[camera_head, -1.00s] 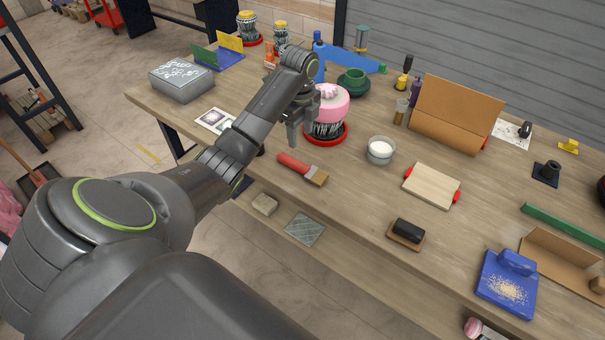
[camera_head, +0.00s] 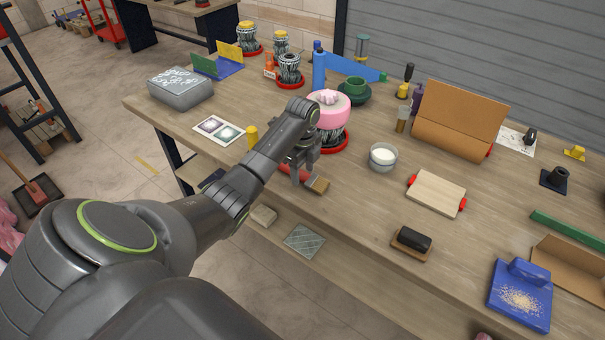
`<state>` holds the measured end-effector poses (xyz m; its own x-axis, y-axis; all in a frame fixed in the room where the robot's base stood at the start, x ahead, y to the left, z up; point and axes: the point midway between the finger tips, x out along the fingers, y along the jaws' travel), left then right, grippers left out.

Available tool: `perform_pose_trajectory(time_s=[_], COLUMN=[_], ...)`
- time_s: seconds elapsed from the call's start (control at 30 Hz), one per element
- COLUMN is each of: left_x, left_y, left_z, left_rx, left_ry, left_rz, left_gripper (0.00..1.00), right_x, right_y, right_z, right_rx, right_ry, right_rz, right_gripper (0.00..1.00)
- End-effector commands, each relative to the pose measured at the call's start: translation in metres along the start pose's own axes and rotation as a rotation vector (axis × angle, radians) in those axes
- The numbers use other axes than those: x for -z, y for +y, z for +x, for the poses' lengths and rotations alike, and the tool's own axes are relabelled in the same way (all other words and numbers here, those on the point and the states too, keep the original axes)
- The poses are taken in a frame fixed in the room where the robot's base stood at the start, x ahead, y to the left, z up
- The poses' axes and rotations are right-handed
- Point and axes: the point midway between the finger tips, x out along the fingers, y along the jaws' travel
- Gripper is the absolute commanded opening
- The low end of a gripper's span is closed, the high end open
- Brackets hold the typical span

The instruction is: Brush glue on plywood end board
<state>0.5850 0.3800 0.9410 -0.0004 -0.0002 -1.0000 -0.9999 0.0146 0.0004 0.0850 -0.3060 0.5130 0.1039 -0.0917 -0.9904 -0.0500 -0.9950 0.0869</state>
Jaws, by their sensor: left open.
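The red-handled brush (camera_head: 318,185) lies on the table near its front edge, bristle end to the right. My left gripper (camera_head: 298,178) is open and low over the brush handle, which it mostly hides; I cannot tell whether the fingers touch it. A clear cup of white glue (camera_head: 383,156) stands to the right of the brush. The pale plywood board (camera_head: 437,192), with red pieces at its two ends, lies flat farther right. My right gripper is not in view.
A pink-topped spool on a red base (camera_head: 329,115) stands just behind the gripper. A black block on a wooden base (camera_head: 412,242) and a blue pad with crumbs (camera_head: 521,294) lie at the front right. Bare table lies between cup and board.

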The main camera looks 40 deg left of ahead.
Motion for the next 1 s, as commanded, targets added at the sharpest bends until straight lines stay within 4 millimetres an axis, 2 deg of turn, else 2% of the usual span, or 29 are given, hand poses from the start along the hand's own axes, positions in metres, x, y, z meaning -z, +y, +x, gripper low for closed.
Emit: perform_pose_trajectory(time_s=[0.1, 0.3, 0.67, 0.77, 1.0], left_x=[-0.0003, -0.0003, -0.0003, -0.0003, -0.0005], left_y=[0.0005, 0.0004, 0.0003, 0.0002, -0.0002], left_z=[0.0072, 0.0079, 0.0075, 0.0073, 0.0050], left_rx=[0.000, 0.000, 0.000, 0.001, 0.002], left_ry=[-0.001, -0.001, -0.001, -0.001, -0.002], left_rz=[0.001, 0.001, 0.001, 0.001, 0.001], left_gripper=[0.51, 0.51, 0.04, 0.00, 0.00], right_x=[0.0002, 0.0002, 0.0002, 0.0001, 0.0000], right_y=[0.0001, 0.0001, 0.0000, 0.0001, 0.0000], right_z=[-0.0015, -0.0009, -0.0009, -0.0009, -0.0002], right_rx=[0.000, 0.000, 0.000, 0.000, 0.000], right_ry=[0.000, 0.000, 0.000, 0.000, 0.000], right_rz=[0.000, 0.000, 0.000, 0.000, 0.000], right_gripper=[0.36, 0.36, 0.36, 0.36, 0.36])
